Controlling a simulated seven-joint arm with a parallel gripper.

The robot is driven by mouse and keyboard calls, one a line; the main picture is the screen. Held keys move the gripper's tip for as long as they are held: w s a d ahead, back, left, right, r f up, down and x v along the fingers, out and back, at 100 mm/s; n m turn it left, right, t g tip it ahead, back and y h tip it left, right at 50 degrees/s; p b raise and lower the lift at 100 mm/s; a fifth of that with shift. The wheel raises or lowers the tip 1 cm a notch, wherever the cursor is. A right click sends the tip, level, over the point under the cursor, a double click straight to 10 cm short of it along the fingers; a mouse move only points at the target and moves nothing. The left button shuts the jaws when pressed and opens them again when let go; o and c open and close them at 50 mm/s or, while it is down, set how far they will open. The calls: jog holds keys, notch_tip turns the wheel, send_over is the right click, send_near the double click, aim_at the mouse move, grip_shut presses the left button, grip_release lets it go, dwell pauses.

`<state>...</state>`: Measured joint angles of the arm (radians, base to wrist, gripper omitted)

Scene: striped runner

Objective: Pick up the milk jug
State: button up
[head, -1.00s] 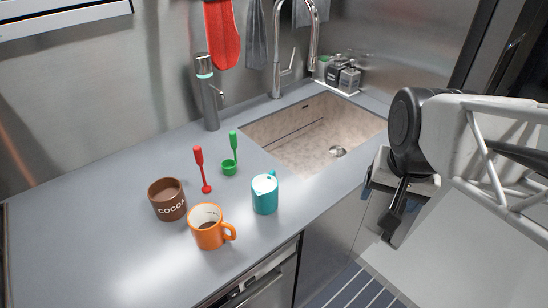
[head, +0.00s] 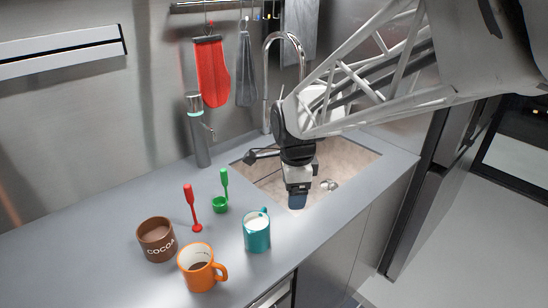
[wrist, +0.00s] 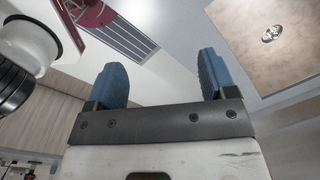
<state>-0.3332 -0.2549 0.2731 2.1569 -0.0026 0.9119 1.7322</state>
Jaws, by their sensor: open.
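The milk jug (head: 257,237) is the teal vessel with white inside, upright on the grey counter in front of the sink in the head view. My gripper (head: 297,199) hangs over the sink area, to the right of the jug and apart from it. In the wrist view my gripper (wrist: 162,78) is open, with two blue fingers spread and nothing between them. The jug cannot be made out in the wrist view.
An orange mug (head: 197,270) and a brown cocoa mug (head: 157,243) stand left of the jug. The sink (head: 350,160) and tap (head: 266,85) lie beyond. The striped runner (wrist: 125,38) shows below.

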aim_at(263, 209)
jog(key=w+a+f+m, duration=0.1)
jog(key=a, duration=0.1)
jog(key=w+a+f+m, duration=0.1)
jog(key=a+m, duration=0.1)
jog(key=a, duration=0.1)
jog(key=w+a+f+m, duration=0.1)
jog(key=w+a+f, duration=0.1)
jog(key=shift+a+f+m+g, duration=0.1)
jog(key=shift+a+m+g, duration=0.2)
jog(key=shift+a+m, duration=0.1)
jog(key=shift+f, duration=1.3)
jog(key=shift+f, duration=2.6)
jog(key=c, duration=1.3)
jog(key=shift+r, duration=0.15)
